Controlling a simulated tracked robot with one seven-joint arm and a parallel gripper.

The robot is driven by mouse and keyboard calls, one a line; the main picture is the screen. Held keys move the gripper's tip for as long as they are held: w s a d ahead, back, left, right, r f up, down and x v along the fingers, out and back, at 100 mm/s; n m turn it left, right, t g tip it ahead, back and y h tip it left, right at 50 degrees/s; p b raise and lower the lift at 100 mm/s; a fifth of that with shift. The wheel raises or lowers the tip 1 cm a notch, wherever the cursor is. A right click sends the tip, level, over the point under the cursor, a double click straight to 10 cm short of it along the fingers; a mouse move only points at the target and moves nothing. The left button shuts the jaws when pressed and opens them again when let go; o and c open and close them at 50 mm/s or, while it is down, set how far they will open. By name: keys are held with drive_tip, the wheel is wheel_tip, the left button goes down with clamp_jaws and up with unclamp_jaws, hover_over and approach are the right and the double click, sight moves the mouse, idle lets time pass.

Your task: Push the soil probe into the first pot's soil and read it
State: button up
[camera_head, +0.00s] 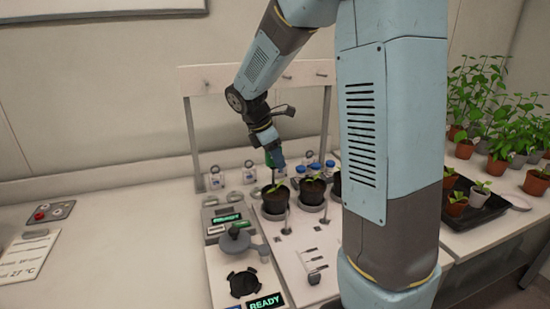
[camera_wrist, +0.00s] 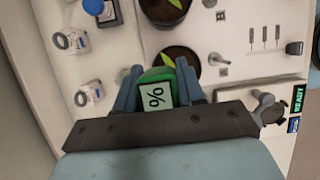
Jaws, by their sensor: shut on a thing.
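My gripper (camera_head: 274,160) is shut on the green soil probe (camera_head: 268,159), which shows a "%" label in the wrist view (camera_wrist: 157,74). The blue fingers grip it from both sides, above the leftmost dark pot (camera_head: 275,202). That pot holds dark soil and a small seedling, and shows partly behind the probe in the wrist view (camera_wrist: 190,58). A second pot (camera_head: 312,192) stands to its right. A third is mostly hidden by my arm. The probe's tip is hidden, so I cannot tell whether it touches the soil.
Clear bottles (camera_head: 215,178) and blue-capped bottles stand behind the pots. A grey press-like device (camera_head: 240,240) and a READY display (camera_head: 266,302) are in front. A white frame (camera_head: 190,130) with pegs rises behind. Potted seedlings (camera_head: 465,145) fill the right side. The left counter is mostly clear.

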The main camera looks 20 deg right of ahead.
drive_tip(key=shift+f, duration=2.3)
idle(0.5)
drive_tip(key=o, duration=1.2)
drive_tip(key=shift+c, duration=0.2)
drive_tip(key=v, duration=1.3)
drive_tip(key=s+d+r+m+t+y, duration=0.2)
drive_tip(key=s+m, duration=0.7)
drive_tip(key=s, duration=0.3)
drive_tip(key=s+d+r+m+t+y, duration=0.2)
drive_tip(key=s+m+t, duration=0.1)
drive_tip(key=s+m, duration=0.6)
drive_tip(key=shift+s+t+y, duration=0.3)
drive_tip(key=shift+s, duration=1.65)
